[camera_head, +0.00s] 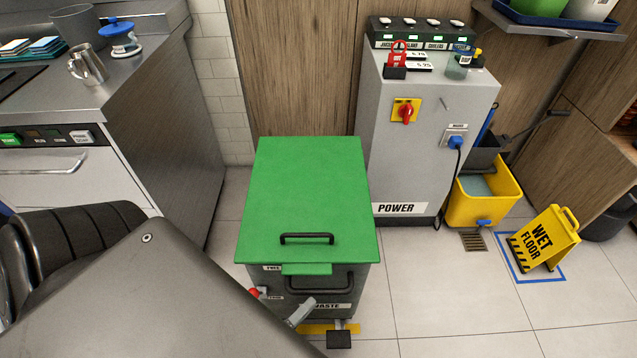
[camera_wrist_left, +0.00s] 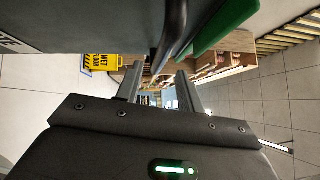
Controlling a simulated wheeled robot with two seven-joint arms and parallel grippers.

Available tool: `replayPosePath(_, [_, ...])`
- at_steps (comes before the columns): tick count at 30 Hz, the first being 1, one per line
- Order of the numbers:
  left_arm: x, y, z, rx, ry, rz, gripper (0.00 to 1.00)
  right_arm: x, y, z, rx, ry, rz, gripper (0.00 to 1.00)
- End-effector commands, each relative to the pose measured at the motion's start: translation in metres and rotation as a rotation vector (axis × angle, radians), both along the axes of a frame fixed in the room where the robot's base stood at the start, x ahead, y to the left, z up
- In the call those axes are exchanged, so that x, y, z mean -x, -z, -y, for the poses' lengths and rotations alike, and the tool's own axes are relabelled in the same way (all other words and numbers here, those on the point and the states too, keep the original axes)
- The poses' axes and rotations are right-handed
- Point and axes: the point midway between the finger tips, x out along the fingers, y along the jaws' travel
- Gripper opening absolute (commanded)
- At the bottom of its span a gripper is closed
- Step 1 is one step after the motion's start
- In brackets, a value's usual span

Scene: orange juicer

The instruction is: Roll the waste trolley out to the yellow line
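The waste trolley (camera_head: 305,200) is a dark bin with a green lid, labelled WASTE, standing by the wood panel. A black bar handle (camera_head: 345,284) crosses its front, below a smaller lid handle (camera_head: 307,238). A red-tipped lever (camera_head: 257,292) sits by the FREE label. My left gripper (camera_head: 303,311) is low at the trolley's front, partly hidden by my arm. In the left wrist view its fingers (camera_wrist_left: 158,72) are apart, with the dark handle (camera_wrist_left: 173,35) near the tips; contact is unclear. A yellow strip (camera_head: 312,329) shows below the trolley, beside a black pedal (camera_head: 339,340). My right gripper is not in view.
A steel counter (camera_head: 165,90) stands left of the trolley, and a grey POWER cabinet (camera_head: 415,140) stands close on its right. A yellow mop bucket (camera_head: 485,195) and a WET FLOOR sign (camera_head: 545,240) are further right. Tiled floor (camera_head: 450,305) is clear at front right.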

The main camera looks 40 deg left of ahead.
Motion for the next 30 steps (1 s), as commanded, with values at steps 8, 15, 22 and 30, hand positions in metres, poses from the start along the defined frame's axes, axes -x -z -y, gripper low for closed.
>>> replayPosePath(8, [0.041, 0.007, -0.006, 0.001, 0.000, -0.002, 0.38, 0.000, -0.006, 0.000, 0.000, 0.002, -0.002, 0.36])
replayPosePath(15, [0.049, 0.007, -0.007, 0.001, 0.000, 0.001, 0.38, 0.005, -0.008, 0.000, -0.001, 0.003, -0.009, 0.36])
replayPosePath(22, [0.048, 0.007, -0.007, 0.001, 0.000, 0.001, 0.38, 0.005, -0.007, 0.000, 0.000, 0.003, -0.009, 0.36])
replayPosePath(30, [0.048, 0.007, -0.007, 0.004, 0.001, 0.000, 0.38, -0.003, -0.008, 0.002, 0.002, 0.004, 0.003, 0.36])
